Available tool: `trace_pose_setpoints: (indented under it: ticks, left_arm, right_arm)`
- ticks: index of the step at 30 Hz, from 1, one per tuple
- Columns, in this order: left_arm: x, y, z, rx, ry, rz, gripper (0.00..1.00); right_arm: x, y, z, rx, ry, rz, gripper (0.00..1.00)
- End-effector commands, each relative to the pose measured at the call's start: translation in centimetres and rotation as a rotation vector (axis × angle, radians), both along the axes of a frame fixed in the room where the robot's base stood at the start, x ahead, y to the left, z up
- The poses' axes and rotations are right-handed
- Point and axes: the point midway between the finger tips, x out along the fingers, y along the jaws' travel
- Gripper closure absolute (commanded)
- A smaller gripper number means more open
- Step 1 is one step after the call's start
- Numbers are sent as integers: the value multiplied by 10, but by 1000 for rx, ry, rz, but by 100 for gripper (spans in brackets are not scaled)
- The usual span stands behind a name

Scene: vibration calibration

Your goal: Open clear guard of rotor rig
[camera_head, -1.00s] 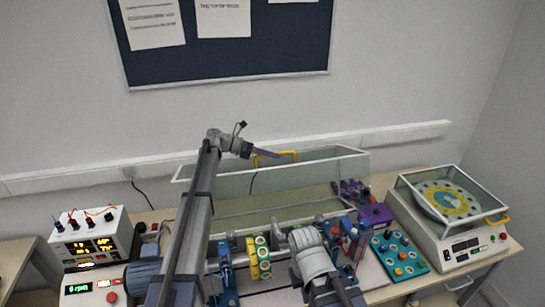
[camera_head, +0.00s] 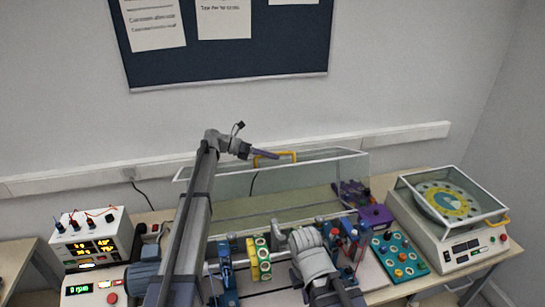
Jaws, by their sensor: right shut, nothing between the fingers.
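The clear guard (camera_head: 235,182) of the rotor rig is swung up and stands raised at the back of the bench, tilted towards the wall. Its yellow handle (camera_head: 285,154) is on the upper edge. My left gripper (camera_head: 268,155) is at the left end of this handle, its dark fingers close to it; contact and the gap between them are too small to tell. The rotor rig's shaft carries yellow-green discs (camera_head: 263,258) in front of the guard. My right wrist (camera_head: 312,262) is low over the rig, right of the discs; its gripper is shut and empty, fingertips hard to make out.
A power supply (camera_head: 90,238) and a control box (camera_head: 95,290) stand at the left. A purple tray (camera_head: 377,216), a teal tray (camera_head: 400,255) and a balance with its own clear cover (camera_head: 455,245) stand at the right. The wall is close behind the guard.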

Motion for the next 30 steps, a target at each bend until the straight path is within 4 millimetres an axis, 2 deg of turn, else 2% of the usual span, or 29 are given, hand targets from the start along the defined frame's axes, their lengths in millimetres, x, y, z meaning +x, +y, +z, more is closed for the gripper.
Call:
trace_pose_setpoints:
  ticks: [9,13,24,30]
  left_arm:
    - [-3,48,19,-1,0,2,52]
    - [-5,62,22,0,0,0,52]
    - [-5,65,24,0,0,0,52]
    - [-5,65,52,0,0,0,52]
  right_arm:
    - [0,0,19,0,1,2,100]
    - [0,0,22,0,1,2,100]
    - [0,0,24,0,1,2,100]
    - [0,0,52,0,2,-5,100]
